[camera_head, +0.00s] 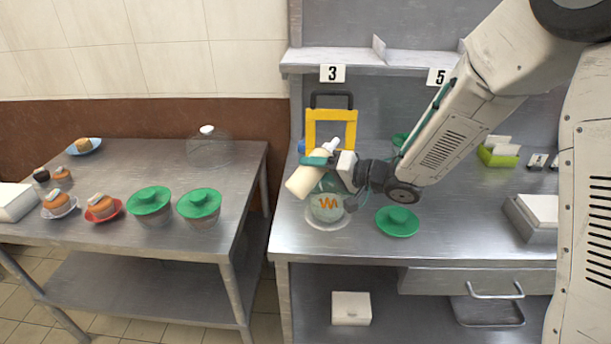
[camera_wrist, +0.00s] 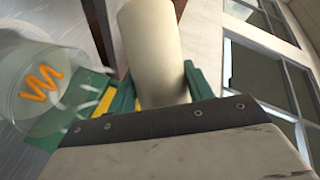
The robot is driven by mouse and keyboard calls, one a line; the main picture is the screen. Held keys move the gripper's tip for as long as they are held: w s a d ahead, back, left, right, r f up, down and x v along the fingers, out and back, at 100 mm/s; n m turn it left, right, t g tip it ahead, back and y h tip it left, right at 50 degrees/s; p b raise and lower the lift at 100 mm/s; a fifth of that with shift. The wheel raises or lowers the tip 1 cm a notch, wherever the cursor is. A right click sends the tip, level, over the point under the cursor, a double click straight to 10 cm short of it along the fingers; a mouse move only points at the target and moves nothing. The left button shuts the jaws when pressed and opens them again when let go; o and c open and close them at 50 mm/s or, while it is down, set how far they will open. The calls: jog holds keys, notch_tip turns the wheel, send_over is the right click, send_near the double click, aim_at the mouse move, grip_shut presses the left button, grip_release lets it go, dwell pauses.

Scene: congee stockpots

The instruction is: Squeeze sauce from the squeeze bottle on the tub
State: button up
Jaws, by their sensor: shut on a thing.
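My gripper (camera_head: 318,163) has green fingers, shut around a cream squeeze bottle (camera_head: 303,183). The bottle is held in the air, tilted, with its pale nozzle end toward the upper right and its base toward the lower left. In the wrist view the bottle (camera_wrist: 152,50) stands between the green fingers (camera_wrist: 158,92). The clear tub (camera_head: 326,210) stands on the steel counter just below and partly behind the bottle. An orange zigzag shows on the tub, also in the wrist view (camera_wrist: 30,105); I cannot tell whether it is sauce or print.
A green lid (camera_head: 397,222) lies right of the tub. A yellow frame with a black handle (camera_head: 331,115) stands behind it. The left table (camera_head: 110,236) holds green-lidded bowls (camera_head: 199,204), small dishes and a clear dome (camera_head: 209,150).

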jog(key=w+d+r+n+h, duration=0.1)
jog(key=r+n, duration=0.1)
jog(key=r, duration=0.2)
jog(key=w+d+r+n+t+h, duration=0.1)
jog(key=r+n, duration=0.1)
jog(key=r, duration=0.1)
jog(key=w+d+r+n+t+h, duration=0.1)
jog(key=r+n+h, duration=0.1)
jog(key=r+n, duration=0.1)
jog(key=shift+w+d+r, duration=0.15)
jog(key=shift+d+r, duration=0.1)
jog(key=shift+r, duration=0.55)
jog(key=shift+w+d+r+n+h, duration=0.2)
jog(key=shift+r+n+h, duration=0.1)
jog(key=shift+r+n, duration=0.3)
